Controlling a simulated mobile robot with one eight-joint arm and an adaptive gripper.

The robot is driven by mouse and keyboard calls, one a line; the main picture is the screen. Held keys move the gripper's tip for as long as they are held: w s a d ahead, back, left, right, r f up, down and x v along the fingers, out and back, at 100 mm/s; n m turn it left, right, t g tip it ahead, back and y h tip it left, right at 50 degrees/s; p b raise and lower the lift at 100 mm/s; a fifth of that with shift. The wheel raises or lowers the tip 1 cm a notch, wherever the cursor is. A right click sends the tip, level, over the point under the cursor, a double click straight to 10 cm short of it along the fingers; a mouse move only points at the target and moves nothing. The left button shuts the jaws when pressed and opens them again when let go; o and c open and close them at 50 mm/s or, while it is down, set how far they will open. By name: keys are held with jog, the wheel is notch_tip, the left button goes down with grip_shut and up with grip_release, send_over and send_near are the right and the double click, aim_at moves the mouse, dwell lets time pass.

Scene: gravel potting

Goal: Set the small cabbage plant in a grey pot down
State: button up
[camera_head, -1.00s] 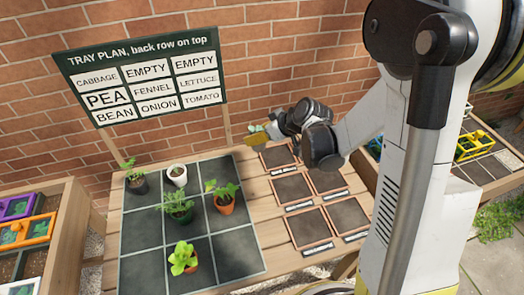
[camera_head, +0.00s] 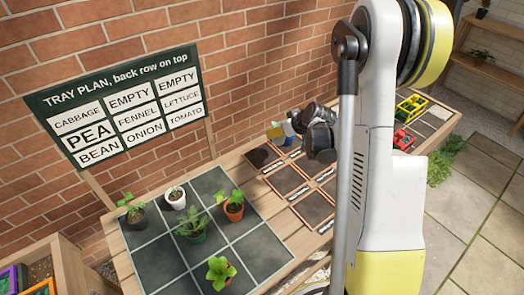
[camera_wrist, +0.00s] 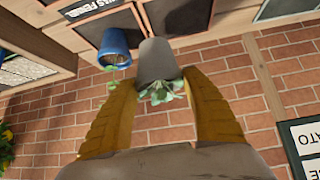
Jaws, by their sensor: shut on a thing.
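The small cabbage plant (camera_wrist: 162,91) has pale green leaves and sits in a grey pot (camera_wrist: 158,62). In the wrist view, which is upside down, the two yellow fingers of my gripper (camera_wrist: 160,100) are shut on it from both sides. The pot's base shows in front of a dark pad (camera_wrist: 180,15); I cannot tell whether it touches. In the head view my gripper (camera_head: 280,131) is at the back of the table, by the labelled pads (camera_head: 285,180). The grey pot is not clear there.
A blue pot (camera_wrist: 115,42) with a small plant stands close beside the grey pot. The tray (camera_head: 162,262) at left holds several potted plants. A sign (camera_head: 120,105) stands behind it against the brick wall.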

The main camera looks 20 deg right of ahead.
jog(key=a+f, duration=0.1)
jog(key=a, duration=0.1)
jog(key=w+a+f+b, duration=0.1)
jog(key=w+a+f, duration=0.1)
jog(key=a+f, duration=0.1)
jog(key=shift+w+a, duration=0.15)
jog(key=shift+a, duration=0.15)
jog(key=shift+f+b, duration=1.05)
jog(key=shift+f, duration=0.7)
jog(key=shift+f, duration=0.1)
jog(key=shift+f, duration=0.2)
jog(key=o, duration=1.2)
jog(key=shift+r, duration=0.1)
jog(key=shift+r, duration=0.15)
